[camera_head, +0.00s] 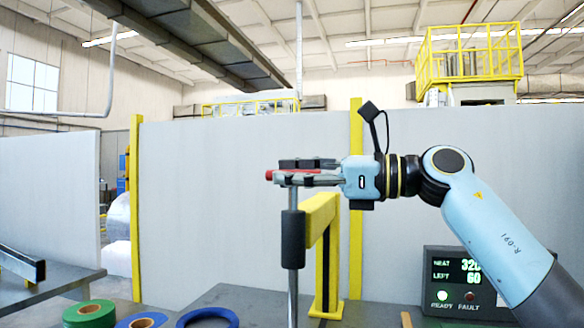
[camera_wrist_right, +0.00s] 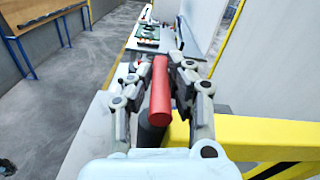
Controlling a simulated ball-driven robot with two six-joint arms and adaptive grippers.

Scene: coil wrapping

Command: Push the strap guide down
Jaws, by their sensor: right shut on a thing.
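My right gripper (camera_head: 300,173) is high at the middle of the head view, its arm coming in from the right. Its fingers are shut on a red handle (camera_head: 271,175), whose end shows at the left of the fingertips. In the right wrist view the red handle (camera_wrist_right: 160,92) lies between the two fingers. Below the gripper a thin upright metal rod (camera_head: 293,290) carries a black sleeve (camera_head: 293,233). I take the handle, rod and sleeve to be the strap guide; the gripper hides where handle and rod meet. My left gripper is not in view.
A yellow frame (camera_head: 328,255) stands just right of the rod. Green (camera_head: 90,314) and blue (camera_head: 207,318) rolls are at the lower left. A display box (camera_head: 466,282) with a lit READY lamp is at the lower right. A grey wall (camera_head: 210,170) stands behind.

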